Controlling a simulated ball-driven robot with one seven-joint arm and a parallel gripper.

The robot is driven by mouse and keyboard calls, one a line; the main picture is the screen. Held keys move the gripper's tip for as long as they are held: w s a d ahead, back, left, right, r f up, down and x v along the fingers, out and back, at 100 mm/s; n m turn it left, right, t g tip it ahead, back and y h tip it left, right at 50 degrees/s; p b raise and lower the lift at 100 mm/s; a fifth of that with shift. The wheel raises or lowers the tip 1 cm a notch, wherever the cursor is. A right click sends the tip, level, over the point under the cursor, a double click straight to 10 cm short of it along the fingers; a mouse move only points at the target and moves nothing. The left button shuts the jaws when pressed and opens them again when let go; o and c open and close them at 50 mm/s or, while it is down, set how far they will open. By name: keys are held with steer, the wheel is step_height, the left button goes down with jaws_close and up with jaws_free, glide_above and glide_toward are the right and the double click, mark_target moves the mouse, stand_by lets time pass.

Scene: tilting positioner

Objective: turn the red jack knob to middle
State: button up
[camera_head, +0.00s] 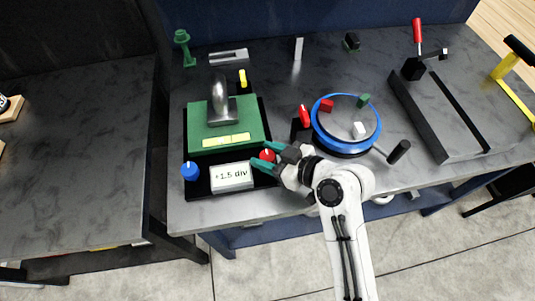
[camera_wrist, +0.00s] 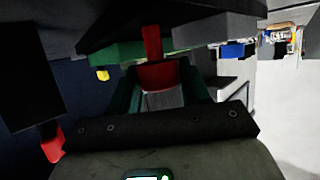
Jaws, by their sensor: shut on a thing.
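The tilting positioner has a green block (camera_head: 218,130) with a yellow scale strip, on a black base (camera_head: 186,152). A white display (camera_head: 231,176) at its front reads "+1.5 div". The red jack knob (camera_head: 267,155) is at the base's front right corner, and a blue knob (camera_head: 190,172) is at the front left. My gripper (camera_head: 264,160) reaches in from the right with its green fingertips around the red knob. In the wrist view the red knob (camera_wrist: 157,76) sits between the green fingers. My gripper is shut on it. The knob's pointer setting cannot be made out.
A red-handled piece (camera_head: 304,116) stands just right of the base. A blue-rimmed round plate (camera_head: 345,141) with small red, green and white blocks lies further right. A grey rail with a red-handled clamp (camera_head: 417,65) is beyond it. The table's front edge is close below the display.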

steer(key=o, duration=1)
steer(key=shift+c, duration=0.2)
steer(key=shift+d, duration=0.15)
steer(key=b+v, duration=0.2)
steer(key=v, duration=0.8)
steer(key=shift+s+d, duration=0.2)
